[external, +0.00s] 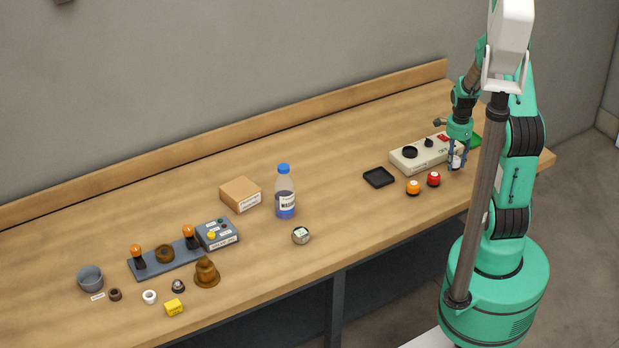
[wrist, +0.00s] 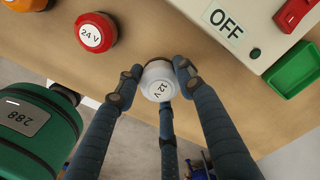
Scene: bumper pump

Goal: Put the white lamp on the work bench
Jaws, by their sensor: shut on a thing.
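The white lamp (wrist: 158,82) is labelled "12 V" and sits between the blue-grey fingers of my gripper (wrist: 155,85). The gripper is shut on it. In the external view my gripper (external: 457,157) is at the right end of the wooden work bench (external: 350,130), with the white lamp (external: 455,161) low between its fingers. The lamp is at or just above the bench top; I cannot tell whether it touches. Its lower part is partly hidden by the fingers.
A cream control box (external: 420,153) is right behind the gripper, with a green tray (wrist: 296,68) beside it. Red (external: 433,179) and orange (external: 413,187) lamps and a black tray (external: 378,177) stand to the left. Bare bench lies between the tray and the blue-capped bottle (external: 285,195).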

